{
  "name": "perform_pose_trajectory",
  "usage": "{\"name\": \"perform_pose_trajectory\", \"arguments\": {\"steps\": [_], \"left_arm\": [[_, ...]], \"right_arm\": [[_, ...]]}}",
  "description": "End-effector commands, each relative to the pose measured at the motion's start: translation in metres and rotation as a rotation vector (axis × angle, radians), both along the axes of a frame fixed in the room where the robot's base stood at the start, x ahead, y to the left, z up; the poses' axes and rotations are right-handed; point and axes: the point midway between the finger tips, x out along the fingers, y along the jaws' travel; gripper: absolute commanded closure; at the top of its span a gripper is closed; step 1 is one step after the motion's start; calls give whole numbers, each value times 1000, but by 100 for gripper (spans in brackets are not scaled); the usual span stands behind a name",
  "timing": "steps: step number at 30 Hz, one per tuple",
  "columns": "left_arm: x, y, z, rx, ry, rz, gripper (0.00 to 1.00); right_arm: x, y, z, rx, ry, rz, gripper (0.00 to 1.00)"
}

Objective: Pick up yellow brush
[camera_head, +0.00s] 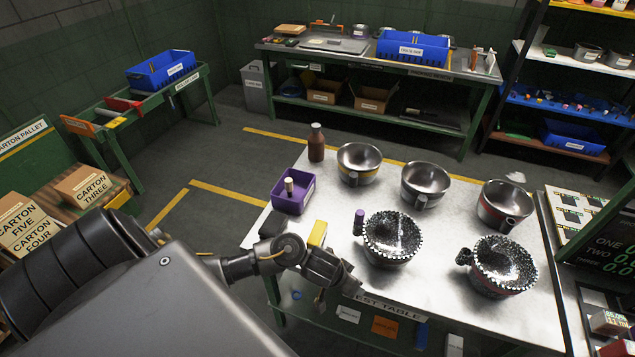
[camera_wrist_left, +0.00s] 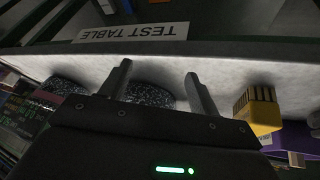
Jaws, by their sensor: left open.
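The yellow brush (camera_head: 318,233) stands on the metal test table (camera_head: 340,210) near its front left, partly hidden behind my left arm. In the left wrist view the brush (camera_wrist_left: 259,112) shows dark bristles and lies to the right of my fingers, outside them. My left gripper (camera_head: 348,284) is over the table's front edge, to the right of the brush and apart from it. In the left wrist view its two fingers (camera_wrist_left: 159,84) are spread with nothing gripped between them. My right gripper is not in view.
A purple bin (camera_head: 294,200) stands behind the brush. A brown bottle (camera_head: 316,143) is at the back left corner. Metal bowls (camera_head: 427,181) and two dark speckled pots (camera_head: 391,239) fill the middle and right. A purple cylinder (camera_head: 358,222) stands beside the nearer pot.

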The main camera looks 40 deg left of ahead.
Motion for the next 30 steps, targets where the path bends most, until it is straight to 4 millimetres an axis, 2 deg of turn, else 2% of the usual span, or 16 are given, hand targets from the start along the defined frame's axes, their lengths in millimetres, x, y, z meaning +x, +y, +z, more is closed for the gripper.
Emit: {"name": "perform_pose_trajectory", "arguments": {"steps": [1, 6, 12, 15, 18, 22, 30], "left_arm": [[11, 12, 12, 10, -2, 17, 38], [34, 67, 43, 46, 49, 156, 38], [44, 131, 74, 102, 93, 343, 38], [45, 150, 83, 119, 102, 406, 38], [45, 160, 87, 126, 106, 440, 38], [45, 162, 86, 126, 108, 449, 38], [56, 165, 48, 124, 109, 450, 38]], "right_arm": [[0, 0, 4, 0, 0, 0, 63], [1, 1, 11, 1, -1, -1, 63], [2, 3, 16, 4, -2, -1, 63], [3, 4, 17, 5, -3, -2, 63], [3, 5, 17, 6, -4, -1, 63], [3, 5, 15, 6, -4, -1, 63], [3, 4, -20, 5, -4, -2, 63]]}}
